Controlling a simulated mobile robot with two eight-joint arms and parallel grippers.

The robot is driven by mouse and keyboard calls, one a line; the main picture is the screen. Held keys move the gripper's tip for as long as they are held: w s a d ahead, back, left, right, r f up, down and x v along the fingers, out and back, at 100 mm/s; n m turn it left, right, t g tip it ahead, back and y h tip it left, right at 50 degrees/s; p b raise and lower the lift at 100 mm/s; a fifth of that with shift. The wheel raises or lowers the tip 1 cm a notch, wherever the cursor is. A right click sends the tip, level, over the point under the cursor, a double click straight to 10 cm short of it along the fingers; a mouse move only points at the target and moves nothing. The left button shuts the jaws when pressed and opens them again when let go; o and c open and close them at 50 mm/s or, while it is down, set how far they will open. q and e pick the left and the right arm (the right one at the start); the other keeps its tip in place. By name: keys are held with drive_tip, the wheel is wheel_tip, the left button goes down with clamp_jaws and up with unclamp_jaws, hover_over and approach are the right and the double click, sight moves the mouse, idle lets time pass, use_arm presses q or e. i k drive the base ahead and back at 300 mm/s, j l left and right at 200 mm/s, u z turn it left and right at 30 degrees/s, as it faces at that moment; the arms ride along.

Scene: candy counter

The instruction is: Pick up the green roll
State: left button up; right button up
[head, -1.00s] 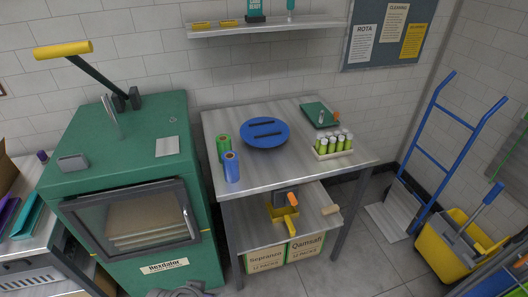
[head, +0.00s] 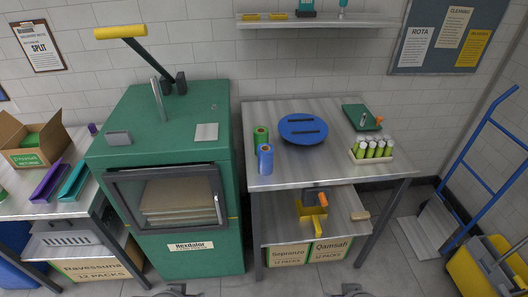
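The green roll (head: 261,137) stands upright on the left part of the metal table (head: 330,166), near its left edge. A blue roll (head: 265,158) stands just in front of it and hides a little of its lower part. Small dark tips of my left gripper (head: 176,291) and my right gripper (head: 351,290) show at the bottom edge of the head view. Both are low and far from the green roll. Too little of them shows to tell whether they are open or shut.
A blue disc (head: 303,129) lies right of the rolls. A rack of green tubes (head: 372,148) and a green board (head: 361,117) are farther right. A large green machine (head: 165,123) stands left of the table. A hand truck (head: 470,165) and yellow bucket (head: 470,277) are at right.

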sight(261, 142)
drive_tip(key=i+l+u, duration=0.15)
drive_tip(key=u, duration=0.25)
drive_tip(key=i+l+u, duration=0.5)
drive_tip(key=u, duration=0.25)
drive_tip(key=i+l+u, duration=0.1)
drive_tip(key=i, duration=0.15)
